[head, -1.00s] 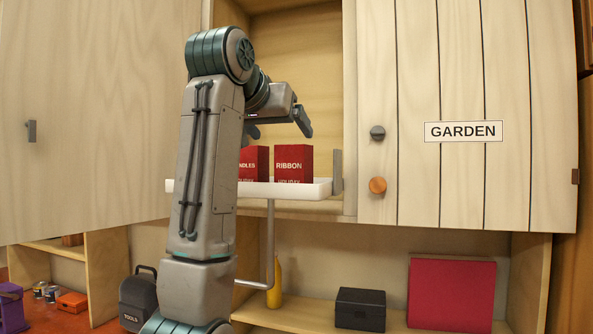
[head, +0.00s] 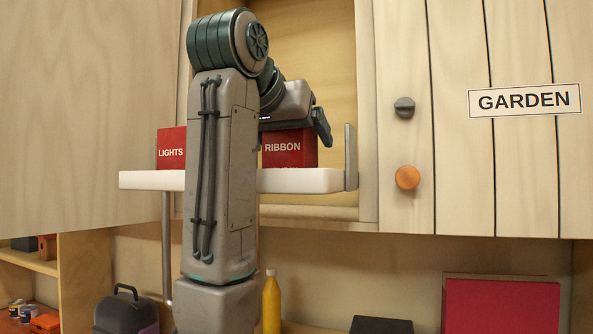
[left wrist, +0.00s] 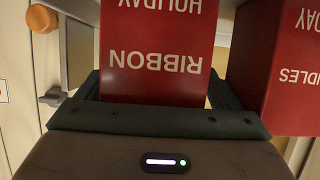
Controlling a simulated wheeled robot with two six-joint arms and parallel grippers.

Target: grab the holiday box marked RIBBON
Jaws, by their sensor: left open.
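The red box marked RIBBON (head: 283,146) stands on a white tray-like shelf (head: 300,181) in the open cupboard. In the left wrist view the RIBBON box (left wrist: 155,60) appears upside down, with HOLIDAY also on its face. My left gripper (head: 300,126) is open at the box. In the left wrist view its dark fingers lie on either side of the box, with no clear grip on it. In the head view my arm hides the shelf's middle and one finger. My right gripper is not in view.
A red box ending in NDLES (left wrist: 283,65) stands close beside the RIBBON box. A red LIGHTS box (head: 171,148) is at the shelf's left. A grey upright plate (head: 351,157) is at its right end. The GARDEN door (head: 460,180) is shut on the right.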

